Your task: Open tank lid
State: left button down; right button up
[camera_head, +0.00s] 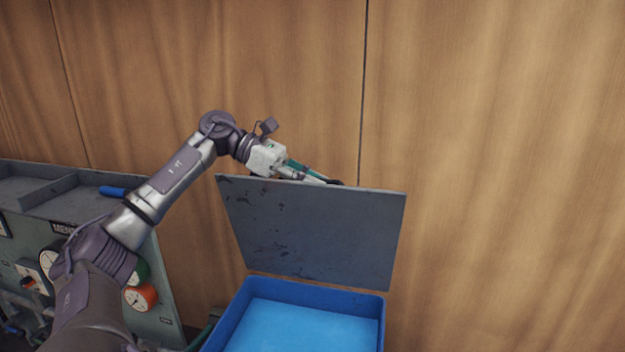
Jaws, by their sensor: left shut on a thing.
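The tank lid (315,230) is a flat dark grey panel that stands raised, close to upright, at the back of the tank. The blue tank (236,304) is open at the top and shows a light blue inside. My left gripper (335,182) is at the lid's upper edge, near the middle, and is shut on the lid. Its fingertips are partly hidden behind that edge. My right gripper is not in view.
A grey-green panel unit (160,310) with round gauges stands at the left, with a blue-handled item (113,191) on its top. A wooden wall (500,150) is close behind the lid. The space right of the tank looks clear.

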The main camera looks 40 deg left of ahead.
pick_arm(q)
jog(key=c, duration=1.2)
grip_release()
jog(key=shift+f, duration=0.1)
jog(key=v, duration=1.2)
jog(key=shift+w, duration=0.1)
jog(key=shift+a, duration=0.1)
jog(key=shift+w, duration=0.1)
